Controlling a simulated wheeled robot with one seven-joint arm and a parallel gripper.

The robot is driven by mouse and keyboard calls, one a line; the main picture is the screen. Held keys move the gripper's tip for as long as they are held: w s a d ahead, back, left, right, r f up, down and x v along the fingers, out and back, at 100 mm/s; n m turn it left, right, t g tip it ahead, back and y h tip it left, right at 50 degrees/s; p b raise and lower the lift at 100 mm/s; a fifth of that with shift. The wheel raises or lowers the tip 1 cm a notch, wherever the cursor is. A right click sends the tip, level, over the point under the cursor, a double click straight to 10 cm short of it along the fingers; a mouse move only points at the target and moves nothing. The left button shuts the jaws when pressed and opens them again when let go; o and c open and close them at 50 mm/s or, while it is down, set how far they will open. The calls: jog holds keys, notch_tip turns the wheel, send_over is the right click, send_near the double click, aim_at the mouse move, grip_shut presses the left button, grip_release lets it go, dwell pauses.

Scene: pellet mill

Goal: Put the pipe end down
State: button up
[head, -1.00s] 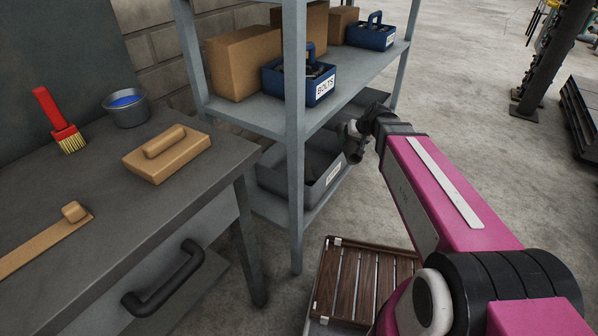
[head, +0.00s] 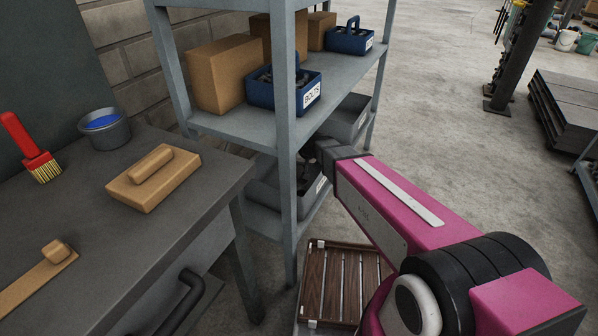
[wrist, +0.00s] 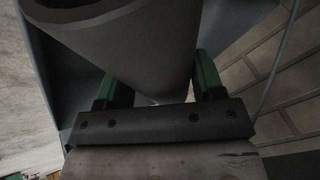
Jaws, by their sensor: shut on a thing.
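The pipe end (wrist: 125,45) is a wide dark grey tube with an open mouth, seen large in the wrist view. My gripper (wrist: 160,82) is shut on it, with a green finger on either side. In the head view my gripper (head: 308,168) is at the lower level of the grey shelf rack (head: 285,130), by a grey bin (head: 262,198). It is partly hidden there by the rack's front post and my wrist, and the pipe end cannot be made out clearly. I cannot tell whether the pipe end touches the bin or shelf.
A blue bolts tote (head: 285,92) and cardboard boxes (head: 225,75) stand on the shelf above. Another grey bin (head: 348,120) is further back. A slatted wooden crate (head: 340,285) lies below my arm. A workbench (head: 85,215) stands left; open floor lies right.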

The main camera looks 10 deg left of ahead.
jog(key=w+f, duration=0.1)
jog(key=w, duration=0.2)
jog(key=w+f, duration=0.2)
jog(key=w, duration=0.1)
jog(key=w+f, duration=0.2)
jog(key=shift+w+d+f, duration=0.1)
jog(key=shift+w+d, duration=0.2)
jog(key=shift+w, duration=0.1)
jog(key=shift+f, duration=1.95)
jog(key=shift+f, duration=0.2)
jog(key=o, duration=1.6)
jog(key=shift+f, duration=0.1)
jog(key=shift+s, duration=0.1)
